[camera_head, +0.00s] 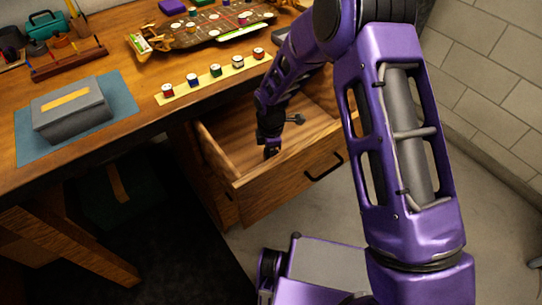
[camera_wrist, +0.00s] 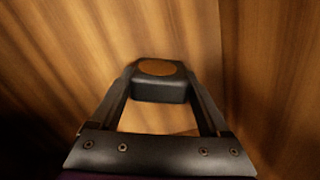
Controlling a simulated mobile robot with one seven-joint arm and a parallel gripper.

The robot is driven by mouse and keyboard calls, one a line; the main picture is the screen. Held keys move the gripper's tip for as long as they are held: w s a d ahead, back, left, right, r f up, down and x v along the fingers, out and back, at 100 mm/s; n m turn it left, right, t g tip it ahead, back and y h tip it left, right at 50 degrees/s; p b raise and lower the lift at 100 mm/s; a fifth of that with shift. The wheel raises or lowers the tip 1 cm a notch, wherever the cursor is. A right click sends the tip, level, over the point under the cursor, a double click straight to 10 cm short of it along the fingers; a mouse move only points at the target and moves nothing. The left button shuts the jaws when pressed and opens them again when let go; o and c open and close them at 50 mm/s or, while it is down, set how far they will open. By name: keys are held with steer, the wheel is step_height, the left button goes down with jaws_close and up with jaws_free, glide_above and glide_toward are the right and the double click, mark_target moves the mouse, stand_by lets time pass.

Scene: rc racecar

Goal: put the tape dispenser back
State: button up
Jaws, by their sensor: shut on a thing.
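In the wrist view, my gripper (camera_wrist: 158,88) is shut on a small dark block with a tan oval on top, which looks like the tape dispenser (camera_wrist: 160,88). Wood surfaces lie behind and around it. In the head view, my gripper (camera_head: 271,150) points down inside the open wooden drawer (camera_head: 225,152), near its front panel. The dispenser is too small and dark there to make out clearly. I cannot tell whether it touches the drawer floor.
The desk top (camera_head: 150,95) stands above and behind the drawer. It holds a grey box (camera_head: 70,110) on a blue mat (camera_head: 122,92), a yellow strip (camera_head: 178,95) with several small jars, and a racecar chassis (camera_head: 205,28).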

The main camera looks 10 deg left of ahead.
steer(key=o, duration=1)
steer(key=shift+o, duration=0.2)
step_height(320, 180, up, 12)
steer(key=p, duration=0.2)
steer(key=shift+r, duration=0.15)
